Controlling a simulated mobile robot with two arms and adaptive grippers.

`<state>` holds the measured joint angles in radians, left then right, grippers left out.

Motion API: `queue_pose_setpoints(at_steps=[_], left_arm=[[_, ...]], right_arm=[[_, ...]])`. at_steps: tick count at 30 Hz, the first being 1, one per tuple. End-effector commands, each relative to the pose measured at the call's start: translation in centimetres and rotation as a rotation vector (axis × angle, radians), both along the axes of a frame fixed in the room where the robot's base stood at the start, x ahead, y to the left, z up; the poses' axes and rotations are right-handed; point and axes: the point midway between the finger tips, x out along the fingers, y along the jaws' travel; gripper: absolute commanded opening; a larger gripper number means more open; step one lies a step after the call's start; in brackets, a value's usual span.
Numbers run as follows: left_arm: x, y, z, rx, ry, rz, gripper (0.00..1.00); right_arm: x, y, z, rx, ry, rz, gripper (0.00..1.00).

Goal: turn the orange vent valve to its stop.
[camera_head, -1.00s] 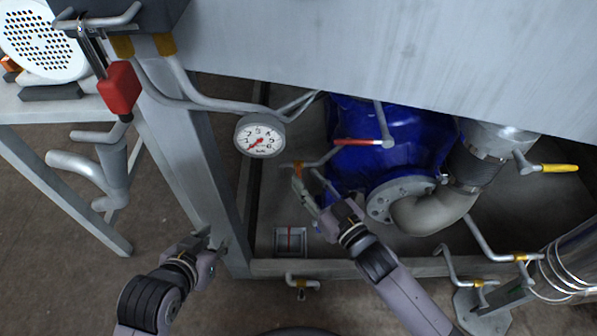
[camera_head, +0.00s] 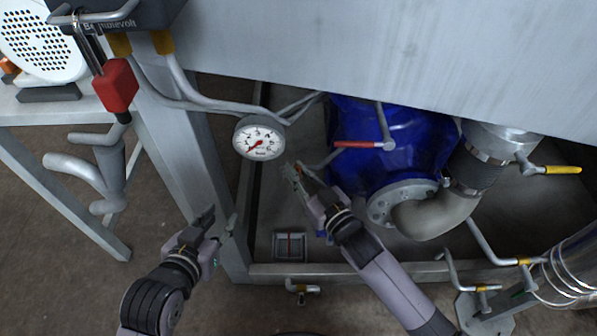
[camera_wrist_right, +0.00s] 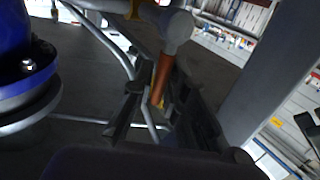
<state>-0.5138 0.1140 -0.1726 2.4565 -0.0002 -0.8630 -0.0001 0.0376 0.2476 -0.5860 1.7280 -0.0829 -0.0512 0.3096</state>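The orange vent valve handle (camera_wrist_right: 161,78) shows in the right wrist view as a short lever hanging from a grey pipe fitting (camera_wrist_right: 170,30). It lies between the two dark fingers of my right gripper (camera_wrist_right: 158,115), with a gap visible, so the gripper looks open around it. In the head view my right gripper (camera_head: 293,172) covers most of the handle, below and right of the gauge. Contact with the handle cannot be told. My left gripper (camera_head: 218,226) is open and empty beside the grey frame post, away from the valve.
A pressure gauge (camera_head: 258,139) sits just above left of my right gripper. A red-handled valve (camera_head: 358,144) and blue tank (camera_head: 400,150) are close on the right. A yellow-handled valve (camera_head: 562,170) is further right. A small square box (camera_head: 289,246) lies below.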

Motion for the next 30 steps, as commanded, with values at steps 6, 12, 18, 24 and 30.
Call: queue_pose_setpoints(at_steps=[6, 12, 18, 24, 30], left_arm=[[-0.01, -0.02, -0.03, 0.0, 0.001, 0.0, 0.32], [-0.02, -0.02, -0.05, -0.001, 0.001, 0.0, 0.32], [-0.03, 0.0, -0.05, 0.0, 0.002, 0.001, 0.32], [-0.03, 0.01, -0.05, 0.0, 0.002, 0.001, 0.32], [-0.29, 0.13, -0.29, 0.005, 0.026, 0.002, 0.32]], right_arm=[[-0.01, -0.02, -0.02, 0.0, 0.0, 0.0, 0.0], [-0.02, -0.02, -0.02, 0.0, 0.0, 0.0, 0.0], [-0.02, -0.02, -0.03, -0.001, 0.001, 0.0, 0.0], [-0.01, -0.02, -0.03, -0.001, 0.0, 0.0, 0.0], [0.44, -0.02, 0.04, -0.014, 0.0, 0.0, 0.0]])
